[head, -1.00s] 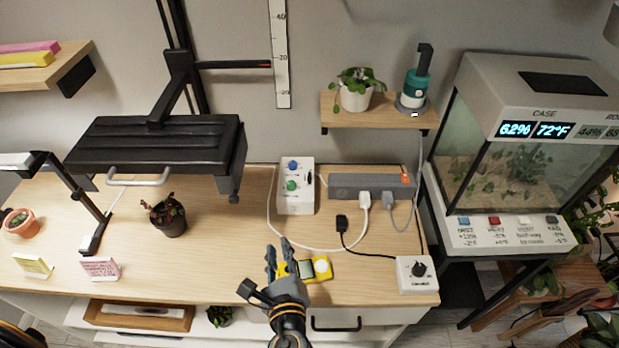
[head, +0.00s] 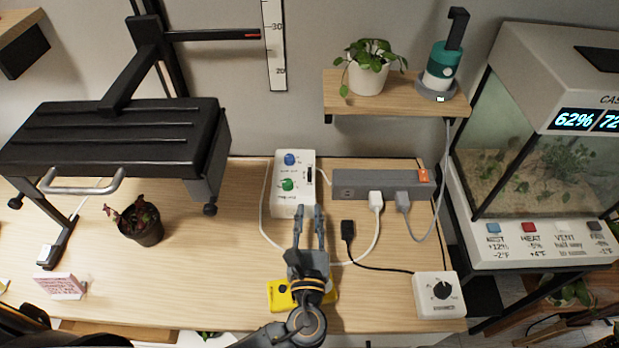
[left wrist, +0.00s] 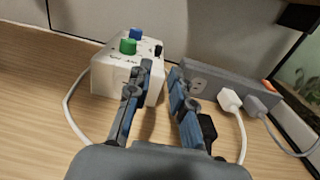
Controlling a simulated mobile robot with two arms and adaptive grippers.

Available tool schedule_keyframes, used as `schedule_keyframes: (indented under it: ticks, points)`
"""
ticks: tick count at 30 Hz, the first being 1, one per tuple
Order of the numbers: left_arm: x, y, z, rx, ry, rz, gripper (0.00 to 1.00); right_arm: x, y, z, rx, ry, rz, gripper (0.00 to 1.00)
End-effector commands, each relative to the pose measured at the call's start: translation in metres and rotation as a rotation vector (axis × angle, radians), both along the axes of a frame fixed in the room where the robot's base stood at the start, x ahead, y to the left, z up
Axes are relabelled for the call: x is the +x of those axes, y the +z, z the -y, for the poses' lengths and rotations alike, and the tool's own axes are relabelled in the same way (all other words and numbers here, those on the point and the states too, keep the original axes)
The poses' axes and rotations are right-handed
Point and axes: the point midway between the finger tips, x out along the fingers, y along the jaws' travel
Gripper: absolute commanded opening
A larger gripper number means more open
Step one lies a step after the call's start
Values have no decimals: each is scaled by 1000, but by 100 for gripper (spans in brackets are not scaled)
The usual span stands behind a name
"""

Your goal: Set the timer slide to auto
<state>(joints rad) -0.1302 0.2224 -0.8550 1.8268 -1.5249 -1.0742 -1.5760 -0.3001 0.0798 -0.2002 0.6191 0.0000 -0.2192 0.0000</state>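The timer is a white box (head: 283,207) with a blue knob (head: 290,158) and a green knob (head: 288,185), standing on the wooden desk. Its black slide (head: 310,174) sits in a slot on the right part of the face. The box also shows in the left wrist view (left wrist: 108,75), with the dark slide (left wrist: 158,50) at its right edge. My left gripper (head: 310,210) is open and empty at the box's front right corner, fingers pointing toward it. Contact with the box cannot be told. The slide's labels are too small to read. My right gripper is out of view.
A grey power strip (head: 370,184) with plugs and cables lies right of the timer. A white dial box (head: 440,296) is at front right. A yellow device (head: 280,295) lies partly under my left arm. A potted plant (head: 138,222) stands left; the desk between is clear.

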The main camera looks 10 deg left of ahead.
Motion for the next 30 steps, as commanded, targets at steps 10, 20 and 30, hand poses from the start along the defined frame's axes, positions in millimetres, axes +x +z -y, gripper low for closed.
schedule_keyframes:
  ticks: [10, 20, 30]
  points:
    - [71, 2, -15, -1, 2, 0, 22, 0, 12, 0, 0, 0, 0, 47]
    - [96, 0, -20, -2, 2, -2, 22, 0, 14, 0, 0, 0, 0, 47]
    - [96, 0, -20, -2, 1, -2, 1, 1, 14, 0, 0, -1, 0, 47]
